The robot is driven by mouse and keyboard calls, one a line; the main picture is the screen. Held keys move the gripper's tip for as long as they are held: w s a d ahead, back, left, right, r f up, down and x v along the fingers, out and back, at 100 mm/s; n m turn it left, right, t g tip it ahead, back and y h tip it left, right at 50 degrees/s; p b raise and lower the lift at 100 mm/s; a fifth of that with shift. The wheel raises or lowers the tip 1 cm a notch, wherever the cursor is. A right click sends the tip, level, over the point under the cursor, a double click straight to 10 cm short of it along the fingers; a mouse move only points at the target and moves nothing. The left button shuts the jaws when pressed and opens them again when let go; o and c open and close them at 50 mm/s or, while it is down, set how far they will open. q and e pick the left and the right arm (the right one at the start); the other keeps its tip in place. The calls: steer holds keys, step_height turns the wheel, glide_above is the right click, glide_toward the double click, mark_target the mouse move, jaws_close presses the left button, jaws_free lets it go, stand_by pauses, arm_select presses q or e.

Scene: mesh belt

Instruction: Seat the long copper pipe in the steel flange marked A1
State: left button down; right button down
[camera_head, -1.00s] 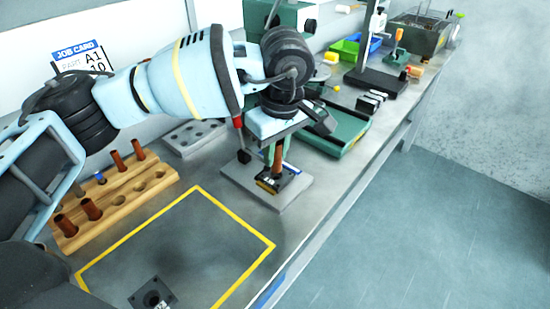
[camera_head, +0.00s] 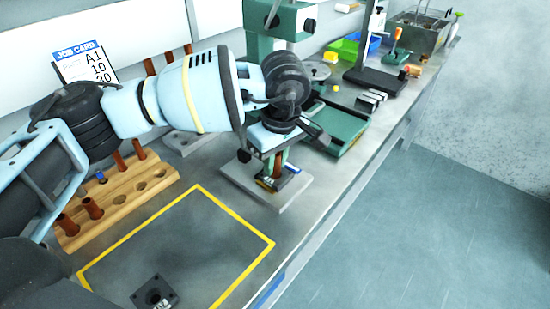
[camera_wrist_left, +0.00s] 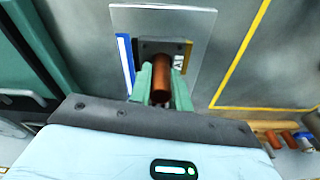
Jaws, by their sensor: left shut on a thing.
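My left gripper (camera_head: 276,160) is shut on a copper pipe (camera_head: 278,166), held upright above a grey steel base plate (camera_head: 236,176). The pipe (camera_wrist_left: 161,78) sits between the two green fingers in the left wrist view. Below it is a dark square flange (camera_head: 267,184) with a yellow edge; in the left wrist view the flange (camera_wrist_left: 150,47) carries a small tag that looks like A1. The pipe's lower end is at or just over the flange; fingers and pipe hide the bore, so I cannot tell whether it has entered. My right gripper is not in view.
A wooden rack (camera_head: 120,196) with several copper pipes stands at left. Another dark flange (camera_head: 154,293) lies by the yellow outline (camera_head: 235,212), whose inside is mostly clear. A green tray (camera_head: 345,138) is right of the gripper. A job card (camera_head: 86,62) stands behind.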

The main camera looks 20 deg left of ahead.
arm_select(q)
steer(key=c, duration=1.3)
jaws_free()
step_height(320, 180, up, 12)
steer(key=d, duration=0.1)
steer(key=shift+s, duration=0.35)
steer(key=shift+d, duration=0.1)
